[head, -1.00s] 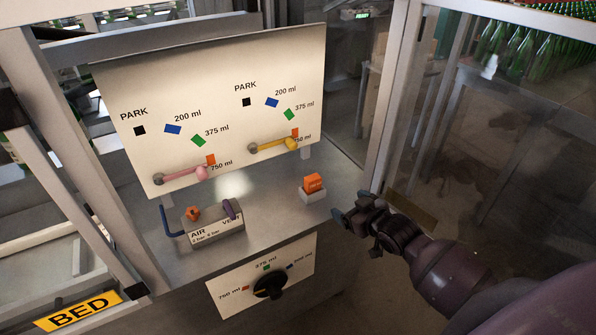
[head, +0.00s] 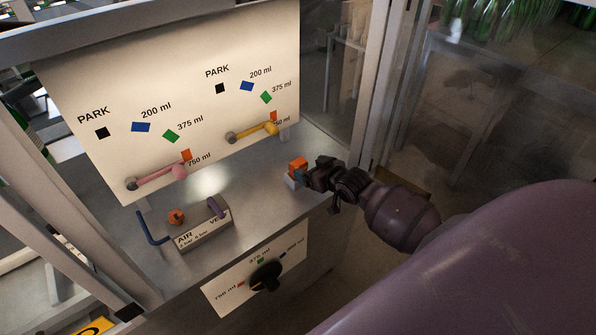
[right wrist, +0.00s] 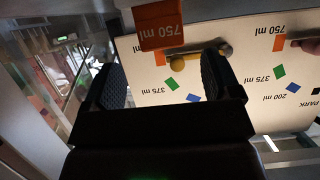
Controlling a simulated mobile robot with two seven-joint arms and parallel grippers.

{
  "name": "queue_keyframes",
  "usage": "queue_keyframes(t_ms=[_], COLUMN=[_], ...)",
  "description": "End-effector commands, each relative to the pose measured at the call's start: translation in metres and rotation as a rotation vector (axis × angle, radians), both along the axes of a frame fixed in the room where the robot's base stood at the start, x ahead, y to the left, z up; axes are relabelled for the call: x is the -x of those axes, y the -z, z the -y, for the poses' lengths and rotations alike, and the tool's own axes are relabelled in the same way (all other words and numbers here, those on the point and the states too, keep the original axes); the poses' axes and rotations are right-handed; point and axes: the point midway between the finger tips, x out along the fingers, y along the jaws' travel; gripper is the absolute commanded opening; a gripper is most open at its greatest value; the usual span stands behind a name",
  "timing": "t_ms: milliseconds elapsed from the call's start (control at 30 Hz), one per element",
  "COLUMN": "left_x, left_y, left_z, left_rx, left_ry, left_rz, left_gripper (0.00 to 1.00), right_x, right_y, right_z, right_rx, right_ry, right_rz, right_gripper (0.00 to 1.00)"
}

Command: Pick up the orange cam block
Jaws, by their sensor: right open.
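The orange cam block (head: 297,163) sits on a small pale stand (head: 290,182) at the right end of the metal shelf. My right gripper (head: 303,175) is at the block's right side in the head view and partly hides the block and stand. In the right wrist view, the block (right wrist: 160,25), marked 750 ml, shows ahead of the open fingers (right wrist: 163,75), roughly centred between them. Nothing is between the fingers; I cannot tell whether a tip touches the block. My left gripper is not in view.
A white panel (head: 200,70) with a pink lever (head: 160,177) and a yellow lever (head: 250,132) stands behind the shelf. An AIR/VENT valve box (head: 203,232) is left of the block. A black knob (head: 266,275) is on the front. A metal post (head: 387,90) stands to the right.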

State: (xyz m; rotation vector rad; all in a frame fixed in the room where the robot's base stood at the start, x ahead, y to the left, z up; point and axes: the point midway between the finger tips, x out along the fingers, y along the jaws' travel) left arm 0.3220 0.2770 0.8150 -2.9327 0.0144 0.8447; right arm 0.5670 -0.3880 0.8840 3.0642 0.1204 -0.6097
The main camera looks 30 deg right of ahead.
Motion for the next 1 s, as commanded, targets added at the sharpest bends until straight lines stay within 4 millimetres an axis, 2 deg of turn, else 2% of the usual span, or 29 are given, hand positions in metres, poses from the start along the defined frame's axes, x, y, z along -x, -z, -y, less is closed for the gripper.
queue_keyframes(t_ms=[167, 433, 800, 1000], left_x=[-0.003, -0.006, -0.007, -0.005], left_y=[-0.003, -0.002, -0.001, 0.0], left_z=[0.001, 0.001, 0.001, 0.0], left_rx=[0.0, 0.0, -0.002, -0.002], left_ry=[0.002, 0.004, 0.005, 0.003], left_rz=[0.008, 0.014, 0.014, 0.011], left_gripper=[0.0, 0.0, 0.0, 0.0], right_x=[-0.013, -0.044, -0.05, -0.05], right_y=[0.003, 0.015, 0.017, 0.017], right_z=[-0.002, -0.007, -0.007, -0.007], right_rx=[0.0, 0.0, 0.0, 0.0], right_ry=[0.0, -0.001, 0.0, 0.0], right_rz=[0.001, 0.0, 0.0, 0.0], right_gripper=[0.83, 0.83, 0.83, 0.52])
